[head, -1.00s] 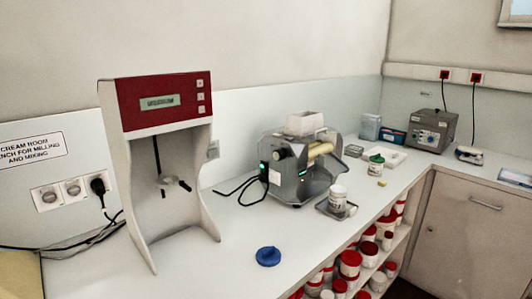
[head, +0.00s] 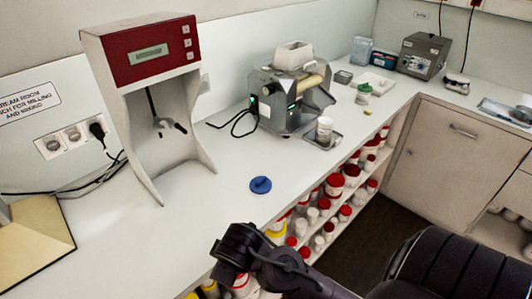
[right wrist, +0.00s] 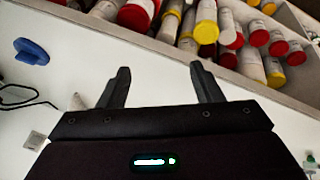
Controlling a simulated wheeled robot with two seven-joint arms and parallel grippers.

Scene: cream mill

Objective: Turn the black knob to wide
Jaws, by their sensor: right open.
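The mill (head: 290,98) is a grey machine with a white hopper and a cream roller, standing on the bench. A small dark knob (head: 267,90) shows on its left end, near a green light; its setting is too small to read. My right gripper (right wrist: 158,70) is open and empty in the right wrist view. In the head view my right arm (head: 262,258) comes in from the lower right, in front of the bench edge, well apart from the mill. My left gripper is not in view.
A red-topped mixer stand (head: 150,70) is at the left. A white jar (head: 324,130) stands before the mill. Shelves of jars (head: 333,185) are under the bench. The bench between mixer and mill is mostly clear.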

